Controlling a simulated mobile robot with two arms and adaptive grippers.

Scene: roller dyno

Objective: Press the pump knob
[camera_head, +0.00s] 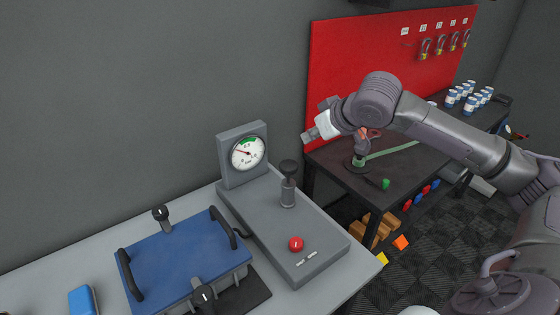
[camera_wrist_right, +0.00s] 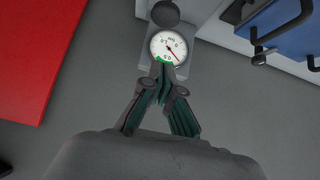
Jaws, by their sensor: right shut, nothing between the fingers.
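The grey pump unit (camera_head: 262,215) stands on the light bench with a gauge (camera_head: 247,152) at its back. Its black pump knob (camera_head: 288,168) sits upright on a short grey cylinder in front of the gauge. In the right wrist view a dark round shape at the top edge looks like the knob (camera_wrist_right: 165,13), beside the gauge (camera_wrist_right: 168,47). My right gripper (camera_head: 308,136) is shut and empty, above and slightly right of the knob, apart from it in the head view. Its closed fingertips (camera_wrist_right: 163,66) overlap the gauge's edge in the wrist view. My left gripper is not in view.
A red button (camera_head: 296,243) is on the pump unit's front. A blue lidded box (camera_head: 188,260) with black handles sits to its left. A dark workbench (camera_head: 397,168) and red panel (camera_head: 345,60) stand behind on the right. The grey wall is close behind the gauge.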

